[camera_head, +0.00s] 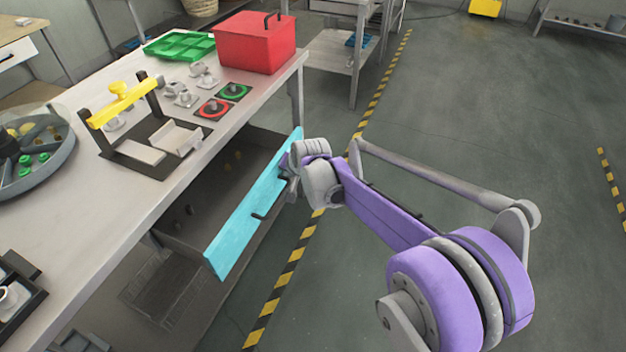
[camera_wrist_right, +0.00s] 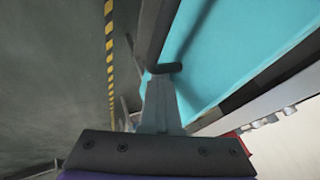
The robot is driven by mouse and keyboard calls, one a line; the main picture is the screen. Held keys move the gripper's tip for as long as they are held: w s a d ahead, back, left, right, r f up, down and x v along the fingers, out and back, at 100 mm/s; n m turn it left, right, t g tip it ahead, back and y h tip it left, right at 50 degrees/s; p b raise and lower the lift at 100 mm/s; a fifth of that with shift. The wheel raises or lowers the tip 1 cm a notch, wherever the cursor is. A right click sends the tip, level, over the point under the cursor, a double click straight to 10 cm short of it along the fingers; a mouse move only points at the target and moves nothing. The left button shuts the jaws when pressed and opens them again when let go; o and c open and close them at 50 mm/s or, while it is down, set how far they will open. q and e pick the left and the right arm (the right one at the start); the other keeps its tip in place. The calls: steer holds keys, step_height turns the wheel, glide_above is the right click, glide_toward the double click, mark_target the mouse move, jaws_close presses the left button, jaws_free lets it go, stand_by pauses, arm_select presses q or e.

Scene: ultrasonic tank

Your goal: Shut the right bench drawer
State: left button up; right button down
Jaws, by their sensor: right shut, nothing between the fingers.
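The bench drawer stands open below the bench top, with a cyan front (camera_head: 240,222) and a dark grey inside (camera_head: 192,205) holding a few small items. A dark handle (camera_head: 259,214) sticks out of the front. My right gripper (camera_head: 290,168) is shut and empty, at the outer face of the front near its far end. In the right wrist view the shut fingers (camera_wrist_right: 158,98) point along the cyan front (camera_wrist_right: 215,55), close to a dark handle bar (camera_wrist_right: 166,68). I cannot tell whether they touch. My left gripper is out of view.
The bench top (camera_head: 75,225) carries a red box (camera_head: 255,45), a green tray (camera_head: 180,46), a yellow-handled fixture (camera_head: 122,97) and a round tank (camera_head: 30,150). A yellow-black floor stripe (camera_head: 290,262) runs beside the drawer. The floor to the right is clear.

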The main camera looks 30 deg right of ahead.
steer(key=p, duration=0.2)
glide_above(239, 171)
steer(key=shift+w+a+r, duration=0.1)
stand_by(0.4)
